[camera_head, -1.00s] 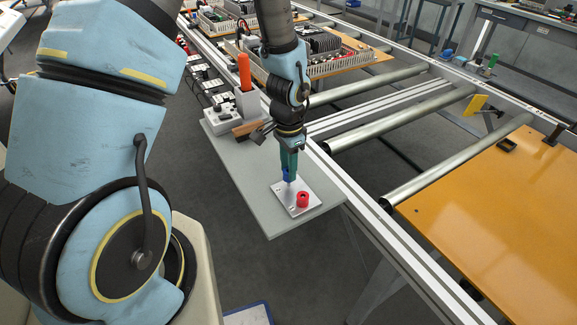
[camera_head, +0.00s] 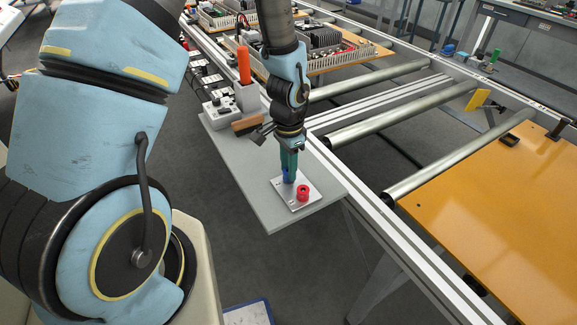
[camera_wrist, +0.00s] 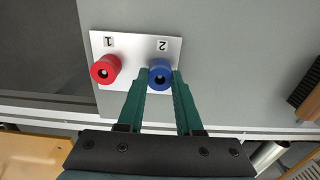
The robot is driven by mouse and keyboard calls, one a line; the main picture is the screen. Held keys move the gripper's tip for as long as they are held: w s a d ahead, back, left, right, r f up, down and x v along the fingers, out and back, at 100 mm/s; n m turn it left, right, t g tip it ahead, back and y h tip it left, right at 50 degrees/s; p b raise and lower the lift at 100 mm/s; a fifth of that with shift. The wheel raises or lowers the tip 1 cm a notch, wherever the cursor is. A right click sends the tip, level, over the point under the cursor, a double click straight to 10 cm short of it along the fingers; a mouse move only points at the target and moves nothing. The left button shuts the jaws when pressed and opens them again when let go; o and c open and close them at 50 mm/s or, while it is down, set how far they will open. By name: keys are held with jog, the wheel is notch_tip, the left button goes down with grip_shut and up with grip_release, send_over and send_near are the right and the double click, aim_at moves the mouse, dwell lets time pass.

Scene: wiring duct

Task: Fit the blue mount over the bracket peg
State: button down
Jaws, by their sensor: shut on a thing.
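The blue mount (camera_wrist: 160,75) is a short ring with a dark centre hole. It is between the green fingertips of my gripper (camera_wrist: 160,72), which is shut on it. In the head view the mount (camera_head: 289,174) is upright at the lower end of the gripper, over the far-left part of the white bracket plate (camera_head: 285,205). In the wrist view it covers the spot by the label 2. The peg there is hidden; I cannot tell how far down the mount is on it. A red mount (camera_wrist: 105,69) stands by the label 1.
The plate lies near the front end of a grey shelf (camera_head: 255,195). A grey block with an orange-handled tool (camera_head: 243,68) and a brown-and-black brush-like item (camera_head: 247,125) are farther back. Rollers (camera_head: 390,115) and an orange board (camera_head: 500,220) are at the right.

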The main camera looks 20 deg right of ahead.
jog(key=shift+f, duration=0.25)
jog(key=c, duration=0.5)
grip_release()
notch_tip(320, 180, up, 11)
jog(key=b, duration=0.1)
dwell(0.3)
jog(key=a+r+n, duration=0.3)
jog(key=a+n, duration=0.4)
jog(key=a, duration=0.5)
jog(key=w+a+r+n+t, duration=0.1)
jog(key=a+r+n, duration=0.3)
jog(key=a, duration=0.9)
jog(key=n, duration=0.3)
jog(key=shift+w+r+n+t, duration=0.15)
jog(key=shift+n+t, duration=0.15)
